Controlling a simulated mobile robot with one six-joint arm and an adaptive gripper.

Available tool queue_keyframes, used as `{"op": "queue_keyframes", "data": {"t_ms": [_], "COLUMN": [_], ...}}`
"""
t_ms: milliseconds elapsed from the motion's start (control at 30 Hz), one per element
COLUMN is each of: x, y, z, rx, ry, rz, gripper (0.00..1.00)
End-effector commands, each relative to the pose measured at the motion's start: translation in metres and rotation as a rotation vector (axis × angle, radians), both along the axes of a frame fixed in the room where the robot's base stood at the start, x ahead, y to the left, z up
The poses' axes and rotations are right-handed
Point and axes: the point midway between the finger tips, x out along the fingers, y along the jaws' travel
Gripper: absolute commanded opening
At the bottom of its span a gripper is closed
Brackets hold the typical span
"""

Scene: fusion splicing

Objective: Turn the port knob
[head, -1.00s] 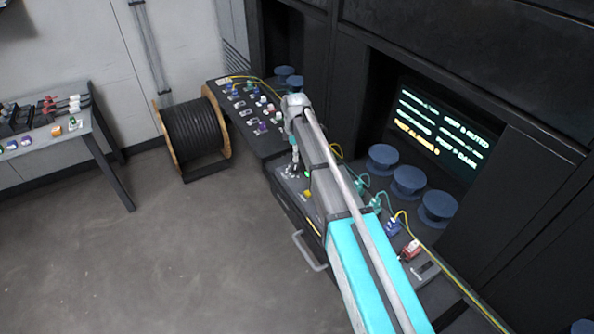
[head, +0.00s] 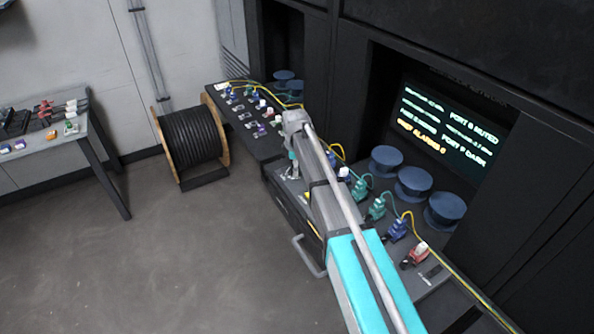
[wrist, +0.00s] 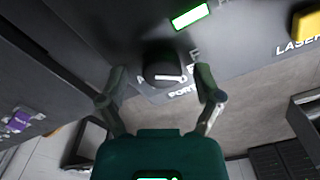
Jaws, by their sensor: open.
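The port knob (wrist: 160,68) is round and black with a white pointer line. It sits on the dark panel in the wrist view, with the label PORT and several letters around it. My gripper (wrist: 161,77) is open, with one finger on each side of the knob. I cannot tell whether either finger touches it. In the head view my gripper (head: 291,168) is low over the bench front, partly behind my arm. The knob cannot be made out there.
A lit green window (wrist: 190,16) and a yellow LASER button (wrist: 306,23) are near the knob. Colored connectors with cables (head: 377,207) and blue spools (head: 413,183) line the bench. A screen (head: 447,128) stands behind.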

Motion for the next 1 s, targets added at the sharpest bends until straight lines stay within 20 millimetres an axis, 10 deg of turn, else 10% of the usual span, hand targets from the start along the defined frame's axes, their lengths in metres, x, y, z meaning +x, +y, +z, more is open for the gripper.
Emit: {"op": "queue_keyframes", "data": {"t_ms": [367,800,1000], "x": [0.0000,0.0005,0.0011], "y": [0.0001,0.0001,0.0000], "z": [-0.0012,-0.0012,-0.0012], "rx": [0.000,0.000,0.000], "ry": [0.000,-0.001,-0.002], "rz": [0.000,0.000,-0.025], "gripper": [0.83,0.02,0.01]}}
